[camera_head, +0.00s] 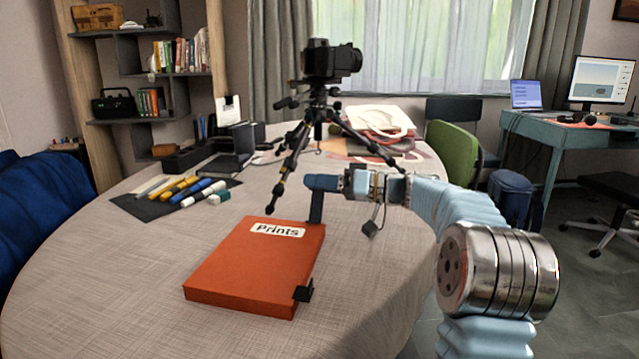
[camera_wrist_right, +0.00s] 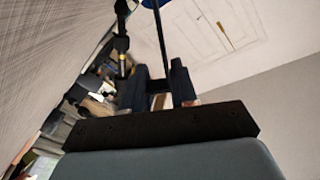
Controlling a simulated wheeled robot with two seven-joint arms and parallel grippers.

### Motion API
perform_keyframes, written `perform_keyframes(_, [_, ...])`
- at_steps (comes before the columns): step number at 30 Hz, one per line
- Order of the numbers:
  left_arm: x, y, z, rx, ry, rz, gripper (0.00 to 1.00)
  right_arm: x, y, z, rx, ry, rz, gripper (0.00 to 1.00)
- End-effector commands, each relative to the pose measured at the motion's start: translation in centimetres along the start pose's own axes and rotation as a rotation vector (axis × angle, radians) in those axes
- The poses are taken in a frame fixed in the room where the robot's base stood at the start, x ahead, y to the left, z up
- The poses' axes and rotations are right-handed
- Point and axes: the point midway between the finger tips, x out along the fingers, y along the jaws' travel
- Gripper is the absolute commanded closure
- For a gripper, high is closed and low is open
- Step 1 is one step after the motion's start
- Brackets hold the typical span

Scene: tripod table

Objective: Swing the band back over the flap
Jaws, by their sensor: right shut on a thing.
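The orange box (camera_head: 250,268) lies on the table with a white "Prints" label (camera_head: 278,230) on its top. Its lid looks closed; I cannot make out a separate flap. A black tab (camera_head: 303,293) sits at its near right edge. My right gripper (camera_head: 314,183) is above the far right corner, with a dark upright strip (camera_head: 316,208), probably the band, below it at the corner. In the right wrist view my gripper (camera_wrist_right: 161,84) is shut on a thin dark strip (camera_wrist_right: 162,45), seemingly the band. My left gripper is out of view.
A tripod (camera_head: 318,115) with a camera (camera_head: 330,60) stands behind the box, one leg close to its far edge. Markers (camera_head: 197,192) lie on a dark mat (camera_head: 138,207) at the left. The table (camera_head: 110,280) is clear left of the box.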

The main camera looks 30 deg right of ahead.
Motion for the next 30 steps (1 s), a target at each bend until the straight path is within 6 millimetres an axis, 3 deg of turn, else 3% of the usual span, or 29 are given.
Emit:
perform_keyframes(15, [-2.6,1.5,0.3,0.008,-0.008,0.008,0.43,-0.1,-2.9,-0.3,-0.320,0.001,0.002,0.87])
perform_keyframes(30, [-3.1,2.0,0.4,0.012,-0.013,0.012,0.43,-0.1,-4.8,0.5,-0.573,0.000,0.002,0.87])
